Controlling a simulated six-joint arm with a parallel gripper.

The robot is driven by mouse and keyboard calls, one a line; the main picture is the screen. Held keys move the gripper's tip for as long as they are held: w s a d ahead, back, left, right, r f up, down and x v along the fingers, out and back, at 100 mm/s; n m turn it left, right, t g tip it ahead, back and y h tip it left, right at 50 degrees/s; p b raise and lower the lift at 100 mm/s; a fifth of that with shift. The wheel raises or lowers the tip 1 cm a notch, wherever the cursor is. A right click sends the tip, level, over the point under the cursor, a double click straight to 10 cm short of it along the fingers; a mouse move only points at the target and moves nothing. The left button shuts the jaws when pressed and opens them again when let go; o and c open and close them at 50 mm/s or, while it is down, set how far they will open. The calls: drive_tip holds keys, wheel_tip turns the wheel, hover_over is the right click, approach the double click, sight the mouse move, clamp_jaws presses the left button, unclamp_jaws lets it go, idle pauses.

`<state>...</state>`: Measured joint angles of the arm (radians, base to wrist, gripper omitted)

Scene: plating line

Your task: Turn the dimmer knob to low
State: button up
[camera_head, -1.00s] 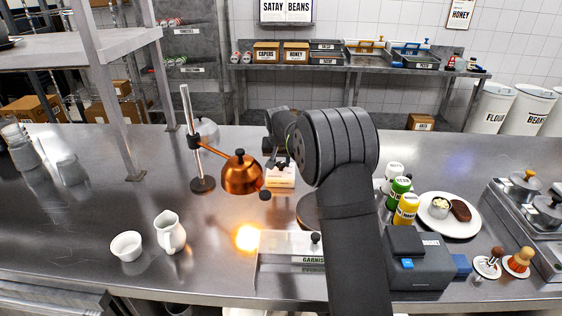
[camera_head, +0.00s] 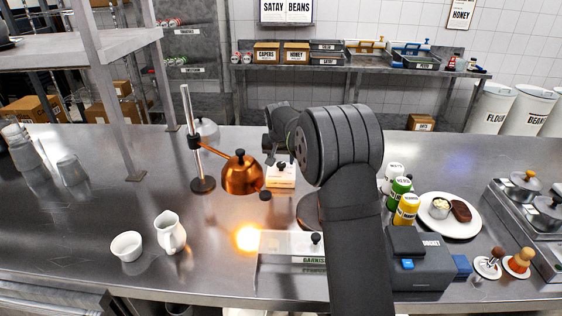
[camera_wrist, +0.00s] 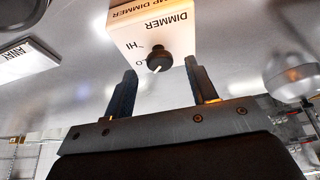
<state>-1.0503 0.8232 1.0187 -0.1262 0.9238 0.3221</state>
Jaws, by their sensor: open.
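The dimmer is a white box (camera_head: 281,178) behind and to the right of the copper heat lamp, partly covered by my gripper in the head view. In the wrist view the box (camera_wrist: 165,22) shows the words DIMMER, HI and LO. Its round black knob (camera_wrist: 159,55) has a white pointer mark aimed toward the lower edge of the picture, near LO. My gripper (camera_wrist: 160,72) is open, with one finger on each side of the knob's near end. I cannot tell whether either finger touches it. In the head view my gripper (camera_head: 279,152) is small and dark.
The copper lamp (camera_head: 241,178) on its stand is close left of the dimmer, its light glowing on the counter. A garnish tray (camera_head: 285,243) lies in front. Bottles (camera_head: 400,190), a plate (camera_head: 449,228) and a docket printer (camera_head: 420,265) stand right.

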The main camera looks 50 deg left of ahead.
sight(282, 165)
drive_tip(key=v, duration=1.5)
drive_tip(key=shift+r, duration=0.35)
drive_tip(key=w+d+f+n+t+y, duration=0.1)
drive_tip(key=w+d+f+t+y, duration=0.3)
drive_tip(key=w+d+f, duration=0.25)
drive_tip(key=s+d+f+n+g+y, duration=0.2)
drive_tip(key=s+d+f+n+y, duration=0.25)
drive_tip(key=s, duration=0.35)
drive_tip(key=shift+m+y, duration=0.45)
drive_tip(key=shift+m, duration=0.1)
drive_tip(key=x, duration=1.6)
drive_tip(key=shift+a+f, duration=0.1)
drive_tip(key=shift+f, duration=0.1)
